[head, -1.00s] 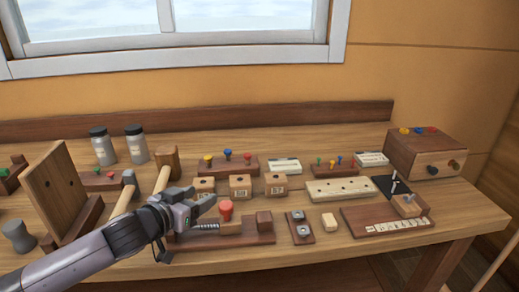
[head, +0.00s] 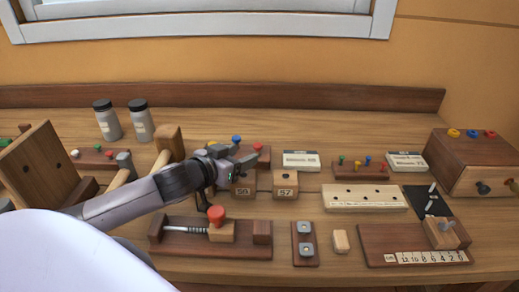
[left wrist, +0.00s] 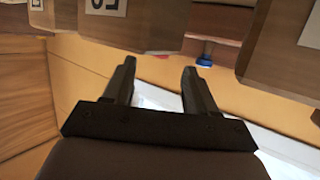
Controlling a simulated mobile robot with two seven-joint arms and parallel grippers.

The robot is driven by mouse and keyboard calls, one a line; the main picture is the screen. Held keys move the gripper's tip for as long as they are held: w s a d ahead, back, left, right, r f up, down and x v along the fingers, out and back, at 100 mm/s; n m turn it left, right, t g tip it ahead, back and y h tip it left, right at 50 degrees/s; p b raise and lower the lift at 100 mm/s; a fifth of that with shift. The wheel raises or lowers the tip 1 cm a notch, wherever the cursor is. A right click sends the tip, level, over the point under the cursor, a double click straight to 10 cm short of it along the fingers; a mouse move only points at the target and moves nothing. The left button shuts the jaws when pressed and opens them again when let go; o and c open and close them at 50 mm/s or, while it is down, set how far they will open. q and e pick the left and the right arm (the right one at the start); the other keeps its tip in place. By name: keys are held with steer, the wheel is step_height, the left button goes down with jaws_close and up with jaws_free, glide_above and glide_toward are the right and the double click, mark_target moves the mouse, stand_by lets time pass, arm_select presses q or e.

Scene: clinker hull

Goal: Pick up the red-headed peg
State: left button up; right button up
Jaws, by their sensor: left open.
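My right gripper is not in view.
Labelled wooden blocks (head: 285,183) stand below and beside the gripper. A spring clamp with a large red knob (head: 216,214) lies in front. Two jars (head: 107,119), a mallet (head: 168,140) and another peg rack (head: 357,172) stand around. Bare bench shows at the back.

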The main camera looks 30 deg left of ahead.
mark_target(255, 148)
arm_select(q)
steer(key=shift+r+p+x, duration=0.1)
steer(key=shift+p+x, duration=0.05)
steer(key=shift+x, duration=0.95)
steer(key=shift+r+p+x, duration=0.15)
steer(key=shift+x, duration=1.8)
steer(key=shift+a, duration=0.1)
jaws_close()
